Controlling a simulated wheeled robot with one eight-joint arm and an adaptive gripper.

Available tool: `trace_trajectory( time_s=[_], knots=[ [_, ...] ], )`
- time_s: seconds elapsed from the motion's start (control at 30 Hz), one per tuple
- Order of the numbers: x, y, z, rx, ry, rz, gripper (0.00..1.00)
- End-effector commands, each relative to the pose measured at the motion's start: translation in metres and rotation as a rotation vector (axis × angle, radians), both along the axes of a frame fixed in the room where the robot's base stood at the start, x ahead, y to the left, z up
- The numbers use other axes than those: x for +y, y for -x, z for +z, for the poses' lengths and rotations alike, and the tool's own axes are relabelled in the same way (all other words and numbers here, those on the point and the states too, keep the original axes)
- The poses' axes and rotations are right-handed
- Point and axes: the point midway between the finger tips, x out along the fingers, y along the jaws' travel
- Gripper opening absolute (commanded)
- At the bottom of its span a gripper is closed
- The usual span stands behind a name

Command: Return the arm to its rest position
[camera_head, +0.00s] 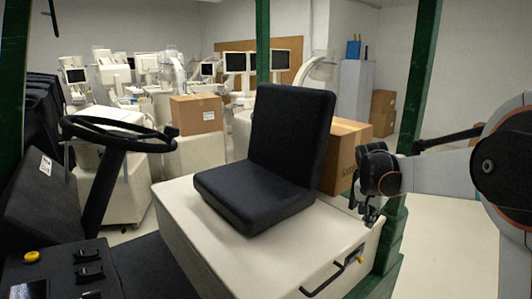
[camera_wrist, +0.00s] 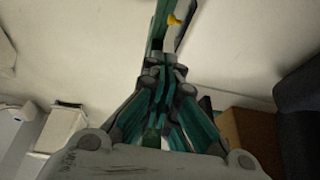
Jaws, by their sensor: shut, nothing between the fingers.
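My gripper (camera_head: 368,214) is at the right in the head view, at the end of my arm reaching in from the right edge. It hangs beside the right side of the white seat base (camera_head: 215,218), near a green post (camera_head: 393,235). Its fingers are shut with nothing between them. In the wrist view the closed fingers of my gripper (camera_wrist: 172,72) point up the picture. From the head view I cannot tell whether the fingertips touch the base or the post.
A black seat (camera_head: 290,140) stands on the base, with a cardboard box (camera_head: 345,150) behind it. A black handle (camera_head: 333,274) juts from the base's front. A steering wheel (camera_head: 110,132) is at left. Carts and monitors fill the back. Floor (camera_head: 445,235) is open right of the post.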

Motion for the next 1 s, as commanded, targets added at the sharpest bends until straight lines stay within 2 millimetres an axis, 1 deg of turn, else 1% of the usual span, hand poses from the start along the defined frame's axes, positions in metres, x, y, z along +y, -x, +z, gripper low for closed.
trace_trajectory(
  time_s=[0.03, 0.17, 0.2, 0.33, 0.5, 0.73, 0.87, 1.0],
  knots=[
    [0.008, 0.015, 0.012, -0.006, 0.000, 0.036, 0.00],
    [0.026, 0.050, 0.035, -0.023, 0.003, 0.130, 0.00],
    [0.031, 0.061, 0.041, -0.030, 0.006, 0.160, 0.00],
    [0.048, 0.097, 0.058, -0.050, 0.012, 0.253, 0.00],
    [0.068, 0.147, 0.070, -0.078, 0.025, 0.371, 0.00],
    [0.093, 0.214, 0.073, -0.120, 0.050, 0.527, 0.00],
    [0.105, 0.250, 0.067, -0.146, 0.068, 0.612, 0.00],
    [0.118, 0.287, 0.055, -0.174, 0.091, 0.702, 0.00]
  ],
)
